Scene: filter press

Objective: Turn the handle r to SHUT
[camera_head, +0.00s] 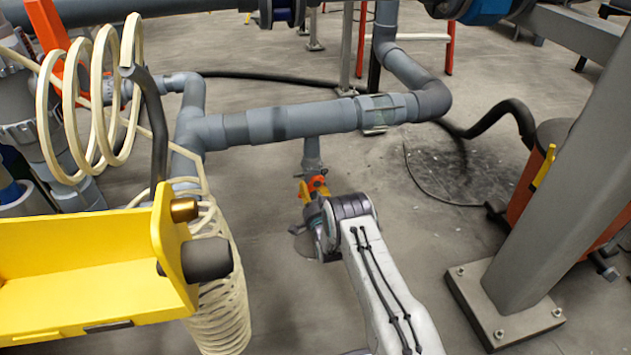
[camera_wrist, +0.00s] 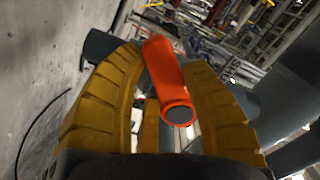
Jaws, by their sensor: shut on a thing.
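The orange handle (camera_wrist: 167,75) lies between the two yellow fingers of my gripper (camera_wrist: 161,60) in the wrist view, its round end facing the camera. My gripper is shut on it. In the head view the handle (camera_head: 318,183) shows as a small orange part at the foot of a short grey vertical pipe (camera_head: 312,152). My gripper (camera_head: 306,191) reaches it there from below. My wrist and fingers hide most of the valve body, and I cannot read any SHUT mark.
A thick grey horizontal pipe (camera_head: 290,121) runs just above the handle. A yellow bracket (camera_head: 85,250) and a cream coiled hose (camera_head: 222,300) stand at the left. A grey steel post (camera_head: 560,190) stands at the right. The floor between the post and my arm is clear.

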